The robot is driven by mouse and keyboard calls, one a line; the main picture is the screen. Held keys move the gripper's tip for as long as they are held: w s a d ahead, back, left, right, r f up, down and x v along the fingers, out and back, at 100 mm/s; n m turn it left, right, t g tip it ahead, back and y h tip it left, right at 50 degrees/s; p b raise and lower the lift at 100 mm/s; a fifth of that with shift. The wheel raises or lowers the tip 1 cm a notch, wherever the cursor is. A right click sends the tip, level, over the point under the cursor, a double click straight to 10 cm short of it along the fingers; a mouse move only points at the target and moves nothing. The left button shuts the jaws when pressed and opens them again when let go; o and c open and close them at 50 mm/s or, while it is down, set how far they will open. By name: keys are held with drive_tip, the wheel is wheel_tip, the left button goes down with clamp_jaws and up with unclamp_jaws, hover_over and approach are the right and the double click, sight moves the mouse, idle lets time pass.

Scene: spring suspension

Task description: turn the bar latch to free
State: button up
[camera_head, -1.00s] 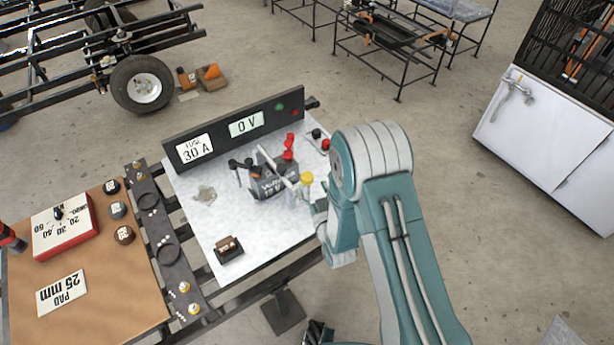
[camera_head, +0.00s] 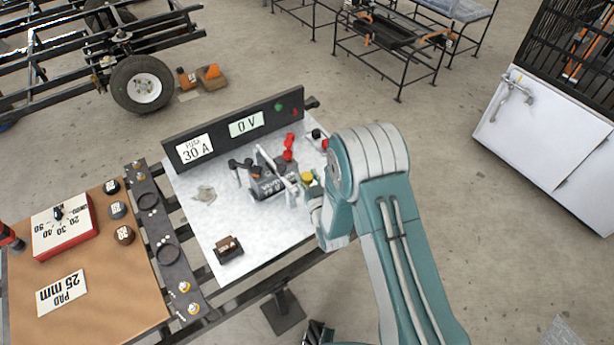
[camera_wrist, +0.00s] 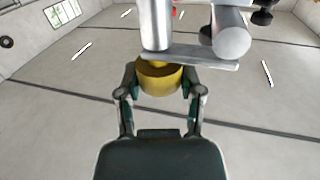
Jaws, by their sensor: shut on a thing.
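A pale bar (camera_head: 272,163) lies slantwise across the dark grey labelled unit (camera_head: 265,189) on the white bench top. I take it for the bar latch. A yellow knob (camera_head: 307,177) is at its right, beside my gripper (camera_head: 314,192). In the wrist view the yellow knob (camera_wrist: 160,82) sits between the fingers of my gripper (camera_wrist: 160,88), which are shut on it. A flat grey strip (camera_wrist: 195,57) and two grey cylinders are just above the knob. How the knob joins the bar is not clear. My arm hides part of the bench's right side.
A black panel (camera_head: 220,123) reading 30 A and 0 V stands behind the unit. Red caps (camera_head: 288,149) rise close to the bar. A small dark block (camera_head: 229,248) sits at the bench front. The bench surface at front centre is clear.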

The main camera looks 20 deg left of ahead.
drive_tip(key=shift+w, duration=0.1)
drive_tip(key=n+g+y, duration=0.4)
drive_tip(key=g, duration=0.1)
drive_tip(key=shift+w+d+n+y, duration=0.1)
drive_tip(key=shift+d+n+y, duration=0.05)
drive_tip(key=shift+n+y, duration=0.25)
drive_tip(key=n+g+y, duration=0.1)
drive_tip(key=n+g, duration=0.1)
drive_tip(key=g, duration=0.1)
drive_tip(key=n+g+y, duration=0.1)
drive_tip(key=n+g, duration=0.1)
drive_tip(key=g, duration=0.2)
drive_tip(key=shift+y, duration=0.3)
drive_tip(key=n+g, duration=0.3)
drive_tip(key=g, duration=0.1)
drive_tip(key=n+g, duration=0.2)
drive_tip(key=g, duration=0.2)
drive_tip(key=shift+n, duration=0.4)
drive_tip(key=shift+w+n+g+h, duration=0.1)
drive_tip(key=shift+n+g+h, duration=1.35)
drive_tip(key=shift+g, duration=0.85)
drive_tip(key=shift+r+n+g, duration=0.15)
drive_tip(key=shift+n+g, duration=0.1)
drive_tip(key=shift+g, duration=0.05)
drive_tip(key=o, duration=1.2)
drive_tip(key=shift+a, duration=0.2)
drive_tip(key=shift+c, duration=0.2)
